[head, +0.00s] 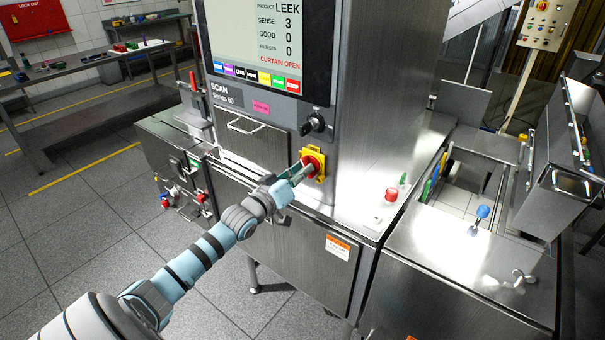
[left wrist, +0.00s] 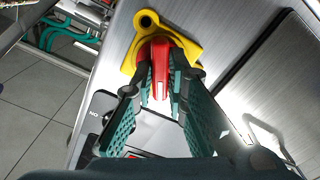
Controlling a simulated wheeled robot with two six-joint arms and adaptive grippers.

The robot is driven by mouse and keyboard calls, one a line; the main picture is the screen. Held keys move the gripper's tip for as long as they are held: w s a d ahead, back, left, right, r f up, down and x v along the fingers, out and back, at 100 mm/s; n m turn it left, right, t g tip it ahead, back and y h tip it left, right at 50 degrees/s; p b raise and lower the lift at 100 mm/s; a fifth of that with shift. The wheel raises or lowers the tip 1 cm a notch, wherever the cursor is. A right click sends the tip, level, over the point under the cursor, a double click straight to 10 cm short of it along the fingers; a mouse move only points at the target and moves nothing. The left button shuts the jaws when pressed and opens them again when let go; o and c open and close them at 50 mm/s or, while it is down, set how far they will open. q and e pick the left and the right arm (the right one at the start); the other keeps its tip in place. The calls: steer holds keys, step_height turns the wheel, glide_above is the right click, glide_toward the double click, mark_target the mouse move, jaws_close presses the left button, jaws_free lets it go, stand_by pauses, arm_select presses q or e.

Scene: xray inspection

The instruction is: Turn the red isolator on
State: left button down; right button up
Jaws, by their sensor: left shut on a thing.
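The red isolator (head: 312,160) is a red rotary handle on a yellow plate (head: 321,178), on the front of the steel machine below the black key switch. In the left wrist view the red handle (left wrist: 161,72) stands out from its yellow plate (left wrist: 146,22). My left gripper (head: 303,171) reaches it from the lower left. In the left wrist view the gripper's two green fingers (left wrist: 161,92) are on either side of the red handle, shut on it. The fingers hide part of the handle in the head view. My right gripper is not in view.
A screen (head: 264,40) above reads "CURTAIN OPEN". A black key switch (head: 316,124) sits just above the isolator. A drawer handle (head: 244,125) is to the left. A red button (head: 391,195) stands on the ledge to the right. Open floor lies at the left.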

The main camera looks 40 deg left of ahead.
arm_select(q)
steer(key=m+b, duration=0.1)
steer(key=m, duration=0.4)
steer(key=shift+f+m+b, duration=0.1)
steer(key=shift+m+b, duration=0.3)
stand_by(0.4)
steer(key=c, duration=1.6)
jaws_free()
step_height(320, 180, up, 10)
steer(key=shift+r, duration=0.1)
